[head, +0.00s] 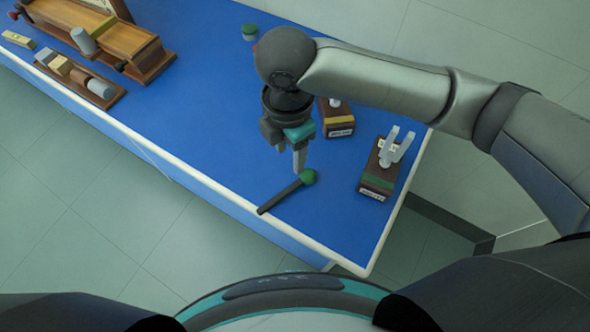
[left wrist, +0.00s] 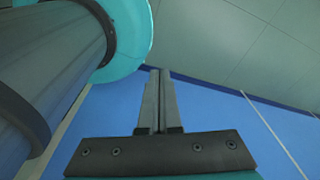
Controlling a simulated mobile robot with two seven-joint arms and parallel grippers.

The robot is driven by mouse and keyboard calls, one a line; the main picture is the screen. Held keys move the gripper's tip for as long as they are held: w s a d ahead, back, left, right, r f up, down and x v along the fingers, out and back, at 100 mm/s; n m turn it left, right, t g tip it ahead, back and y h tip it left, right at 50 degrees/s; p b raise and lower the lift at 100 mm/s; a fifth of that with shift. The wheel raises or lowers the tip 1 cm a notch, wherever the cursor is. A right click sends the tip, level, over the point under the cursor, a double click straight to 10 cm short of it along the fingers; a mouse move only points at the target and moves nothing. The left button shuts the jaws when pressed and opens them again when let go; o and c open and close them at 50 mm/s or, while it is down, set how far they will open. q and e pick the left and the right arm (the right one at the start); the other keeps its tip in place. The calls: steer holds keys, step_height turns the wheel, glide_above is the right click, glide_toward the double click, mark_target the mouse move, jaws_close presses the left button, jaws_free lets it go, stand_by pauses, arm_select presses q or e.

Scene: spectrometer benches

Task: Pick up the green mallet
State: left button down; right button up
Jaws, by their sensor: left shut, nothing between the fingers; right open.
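The green mallet (head: 283,195) lies on the blue bench near its front edge in the head view. Its round green head points to the upper right and its dark handle to the lower left. My right gripper (head: 300,167) points down just above the green head, with its fingers open. I cannot tell whether a finger touches the mallet; nothing is held. My left gripper (left wrist: 159,75) shows only in the left wrist view, its two fingers shut together and empty. The mallet does not show in that view.
The blue bench (head: 205,115) has a pale rim. A wooden block with a white fork (head: 377,184) stands right of the mallet, and a labelled box (head: 340,128) behind it. A wooden rack (head: 120,42) and a tray of small pieces (head: 108,101) lie at left. The bench between is clear.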

glide_toward(291, 188)
step_height(291, 188, down, 2)
steer(key=shift+f+b, duration=0.2)
steer(key=shift+b, duration=0.35)
steer(key=shift+w+f, duration=0.1)
steer(key=shift+f, duration=0.75)
step_height(291, 188, down, 4)
steer(key=shift+f+b, duration=0.15)
steer(key=shift+b, duration=0.4)
arm_select(q)
steer(key=s+f, duration=0.2)
steer(key=shift+s+f, duration=0.3)
arm_select(e)
steer(key=shift+f, duration=0.1)
jaws_close()
